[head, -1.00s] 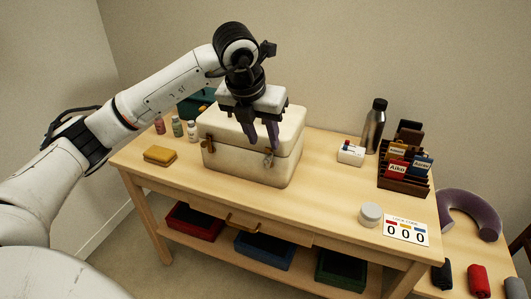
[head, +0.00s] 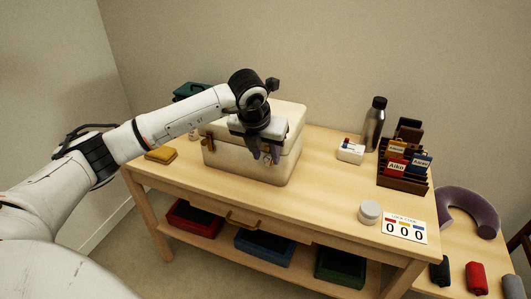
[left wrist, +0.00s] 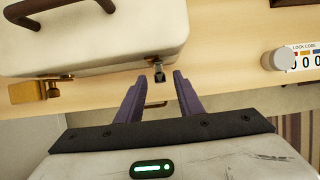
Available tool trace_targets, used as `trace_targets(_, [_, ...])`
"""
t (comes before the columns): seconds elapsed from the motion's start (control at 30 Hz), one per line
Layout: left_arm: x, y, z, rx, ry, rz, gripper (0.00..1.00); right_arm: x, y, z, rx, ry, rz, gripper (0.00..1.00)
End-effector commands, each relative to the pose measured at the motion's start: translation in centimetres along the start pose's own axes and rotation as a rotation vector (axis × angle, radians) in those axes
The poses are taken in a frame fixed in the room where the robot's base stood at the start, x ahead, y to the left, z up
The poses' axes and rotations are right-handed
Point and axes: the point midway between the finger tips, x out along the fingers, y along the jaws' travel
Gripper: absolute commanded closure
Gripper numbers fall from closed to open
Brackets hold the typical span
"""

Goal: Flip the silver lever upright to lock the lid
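The cream case (head: 228,165) stands on the wooden table with its lid down. The silver lever (left wrist: 157,71) is on the case's front, toward its right side; in the head view it is mostly hidden by my gripper. A brass latch (left wrist: 32,90) is on the left of the front. My left gripper (head: 264,157) is in front of the case, pointing at the lever. In the left wrist view its purple fingers (left wrist: 159,80) are open, with the lever just beyond and between the tips. I cannot tell whether they touch it. My right gripper is not in view.
A yellow block (head: 160,155) lies left of the case. A white box (head: 350,152), a steel bottle (head: 374,125), a card rack (head: 404,175), a round white pot (head: 369,212) and a lock code card (head: 404,229) are to the right. The table just right of the case is clear.

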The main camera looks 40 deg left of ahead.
Motion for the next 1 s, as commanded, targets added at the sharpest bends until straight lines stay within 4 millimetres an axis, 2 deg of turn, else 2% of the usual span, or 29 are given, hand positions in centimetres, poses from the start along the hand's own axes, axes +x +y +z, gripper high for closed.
trace_targets(0.07, [0.0, 0.0, 0.0, 0.000, 0.001, 0.000, 0.66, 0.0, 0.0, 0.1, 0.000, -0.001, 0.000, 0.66])
trace_targets(0.27, [0.0, 0.0, 0.0, 0.000, 0.001, 0.000, 1.00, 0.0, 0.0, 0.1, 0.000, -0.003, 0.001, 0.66])
trace_targets(0.43, [0.2, 0.2, -0.2, -0.009, 0.002, -0.017, 1.00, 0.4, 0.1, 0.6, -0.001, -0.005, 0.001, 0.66])
trace_targets(0.63, [0.4, 1.2, -0.2, -0.061, 0.002, -0.140, 1.00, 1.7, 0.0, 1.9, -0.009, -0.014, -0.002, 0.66])
trace_targets(0.83, [0.0, 1.3, -0.1, -0.076, 0.002, -0.185, 1.00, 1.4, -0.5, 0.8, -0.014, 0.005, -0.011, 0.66])
trace_targets(1.0, [0.0, 1.3, -0.1, -0.076, 0.003, -0.183, 1.00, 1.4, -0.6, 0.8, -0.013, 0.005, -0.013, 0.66])
